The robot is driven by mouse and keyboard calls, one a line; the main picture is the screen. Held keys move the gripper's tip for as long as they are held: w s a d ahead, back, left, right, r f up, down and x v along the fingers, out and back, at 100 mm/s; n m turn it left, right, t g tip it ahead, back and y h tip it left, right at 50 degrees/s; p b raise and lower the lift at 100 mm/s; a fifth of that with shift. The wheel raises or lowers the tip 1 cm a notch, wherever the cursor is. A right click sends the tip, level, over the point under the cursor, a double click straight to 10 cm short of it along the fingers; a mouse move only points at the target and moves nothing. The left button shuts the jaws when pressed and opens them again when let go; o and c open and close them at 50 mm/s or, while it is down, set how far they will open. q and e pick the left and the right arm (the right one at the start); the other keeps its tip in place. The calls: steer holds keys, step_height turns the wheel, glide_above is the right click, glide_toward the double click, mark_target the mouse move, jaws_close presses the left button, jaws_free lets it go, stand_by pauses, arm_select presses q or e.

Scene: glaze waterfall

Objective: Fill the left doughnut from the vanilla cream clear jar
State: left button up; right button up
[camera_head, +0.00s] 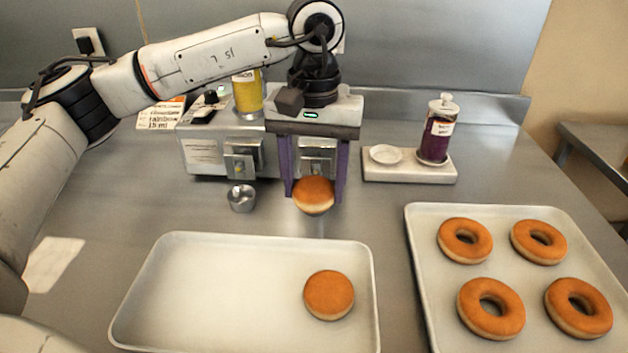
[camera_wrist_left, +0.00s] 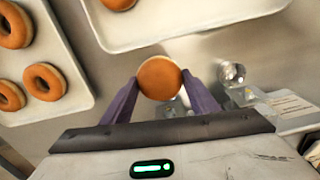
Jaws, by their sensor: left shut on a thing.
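My left gripper (camera_head: 313,194) is shut on a round, hole-less doughnut (camera_head: 314,197), brown on top with a pale side. The purple fingers pinch it from both sides, also in the left wrist view (camera_wrist_left: 160,78). It is held above the counter in front of a metal filling machine (camera_head: 210,150); I cannot tell whether it touches a nozzle. A clear jar with yellow contents (camera_head: 248,93) stands on the machine's left part, its label too small to read. My gripper hides the machine's right top. A second plain doughnut (camera_head: 329,295) lies on the left tray (camera_head: 180,250). My right gripper is not in view.
The right tray (camera_head: 415,225) holds several ring doughnuts. A jar of purple filling (camera_head: 435,138) and a small white dish (camera_head: 386,154) stand on a pale slab. A small metal cup (camera_head: 241,198) stands before the machine.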

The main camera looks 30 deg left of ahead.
mark_target(316, 169)
arm_select(q)
steer(key=shift+w+a+r, duration=0.1)
steer(key=shift+w+a, duration=0.05)
steer(key=shift+w, duration=0.3)
stand_by(0.4)
steer(key=shift+w+a+p, duration=0.35)
steer(key=shift+w, duration=0.3)
steer(key=shift+w+a+p, duration=0.3)
steer(key=shift+w, duration=0.35)
stand_by(1.8)
steer(key=shift+s+d, duration=0.1)
steer(key=shift+s, duration=0.1)
steer(key=shift+s+d, duration=0.2)
steer(key=shift+s, duration=0.35)
stand_by(1.1)
